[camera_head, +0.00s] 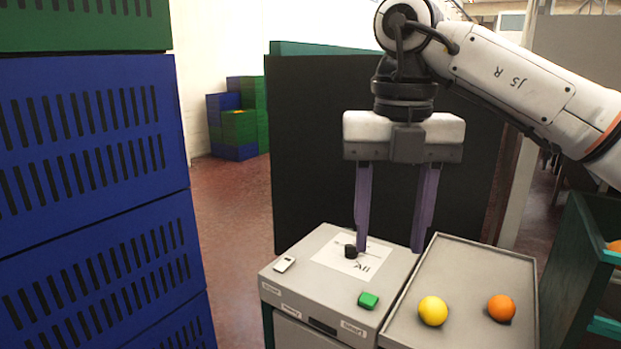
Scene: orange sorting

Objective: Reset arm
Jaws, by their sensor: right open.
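My right gripper (390,248) hangs from the arm that comes in from the upper right. Its two purple fingers point down and stand wide apart, with nothing between them. It is over the grey machine box (292,300), which carries a white label, a black knob (351,251), a green button (368,300) and a small white piece (284,264). A yellow fruit (433,310) and an orange (501,308) lie apart on the grey tray (470,265) to the right of the box. My left gripper does not show.
Stacked blue crates (95,150) with a green one on top fill the left side. A dark panel (310,150) stands behind the box. A dark green crate (570,265) holding oranges stands at the right edge. Red floor (230,200) is open between the blue crates and the panel.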

